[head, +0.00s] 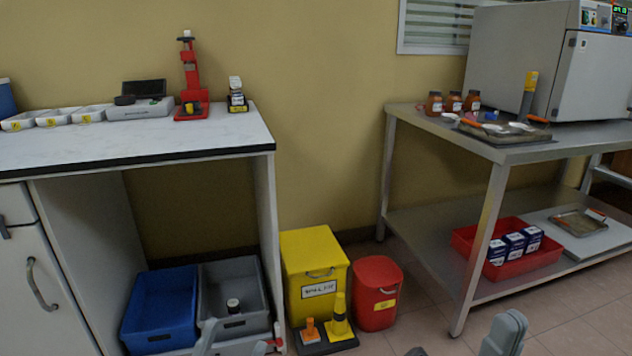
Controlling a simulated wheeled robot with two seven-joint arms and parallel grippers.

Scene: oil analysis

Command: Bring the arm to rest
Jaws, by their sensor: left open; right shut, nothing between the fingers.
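My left gripper (235,343) shows only at its tips, at the bottom edge in front of the grey bin. It is open, with its fingers apart and no object seen between them. My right gripper (507,330) shows at the bottom edge, right of centre, in front of the floor tiles. It is shut and holds nothing. Most of both arms is out of the picture below.
A white bench (180,137) stands left, with a blue bin (160,308) and grey bin (235,275) beneath. A yellow bin (315,270) and red bin (377,292) stand centrally. A steel table (425,122) stands right. Tiled floor (575,335) is clear at lower right.

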